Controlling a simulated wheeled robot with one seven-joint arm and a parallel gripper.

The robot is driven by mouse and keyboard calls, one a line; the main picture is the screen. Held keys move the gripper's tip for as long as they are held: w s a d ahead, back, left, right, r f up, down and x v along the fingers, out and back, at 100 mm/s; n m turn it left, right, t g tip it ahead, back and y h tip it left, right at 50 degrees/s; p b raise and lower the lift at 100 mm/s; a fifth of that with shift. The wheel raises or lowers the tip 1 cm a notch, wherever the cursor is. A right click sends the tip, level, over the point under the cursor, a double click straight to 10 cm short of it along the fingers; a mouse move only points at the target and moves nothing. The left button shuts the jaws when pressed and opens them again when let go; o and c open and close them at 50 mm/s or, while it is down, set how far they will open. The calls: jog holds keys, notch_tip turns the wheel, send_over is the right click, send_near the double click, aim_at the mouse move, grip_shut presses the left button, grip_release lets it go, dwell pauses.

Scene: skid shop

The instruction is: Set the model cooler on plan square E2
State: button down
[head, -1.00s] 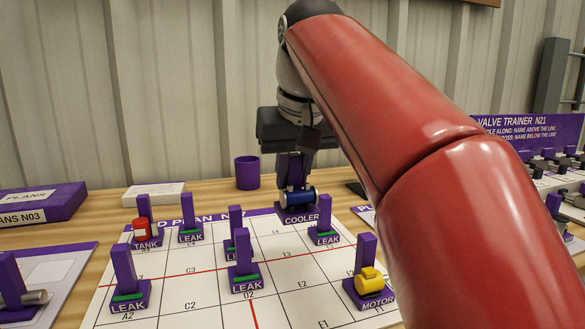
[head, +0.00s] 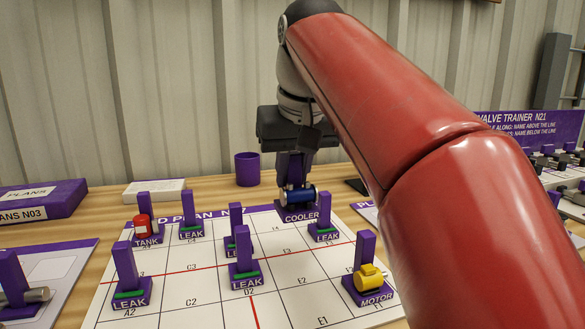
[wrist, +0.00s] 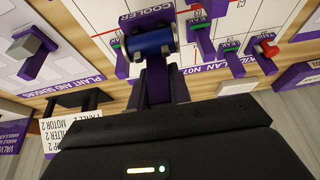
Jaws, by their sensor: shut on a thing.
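The model cooler, a blue cylinder (head: 299,195) on a purple base labelled COOLER, hangs above the back edge of the gridded plan sheet (head: 200,320). My gripper (head: 293,168) is shut on the cooler's purple upright, seen from behind the cylinder in the head view. In the wrist view the cooler (wrist: 150,42) sits at the fingertips of my gripper (wrist: 158,84). Plan square E2 (head: 302,281) shows bare white in the front half of the sheet, nearer the camera than the cooler. The leak model (head: 245,272) at D2 stands left of it.
The yellow motor model (head: 369,280) stands to the right of E2. Several LEAK models and a red tank model (head: 144,226) stand on the plan. A purple cup (head: 247,169) is behind it. The valve trainer (head: 535,130) is at the right.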

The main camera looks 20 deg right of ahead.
aim_at(292, 204)
jog(key=shift+f+b, duration=2.15)
jog(key=shift+f, duration=0.65)
jog(key=shift+f, duration=0.1)
jog(key=shift+f+b, duration=1.25)
jog(key=shift+f, duration=0.4)
jog(key=shift+f+b, duration=0.35)
jog(key=shift+f, duration=0.35)
jog(key=c, duration=1.2)
grip_release()
jog(key=shift+r+p, duration=0.25)
jog(key=shift+p, duration=0.05)
jog(key=shift+r+p, duration=0.35)
jog(key=shift+p, duration=0.05)
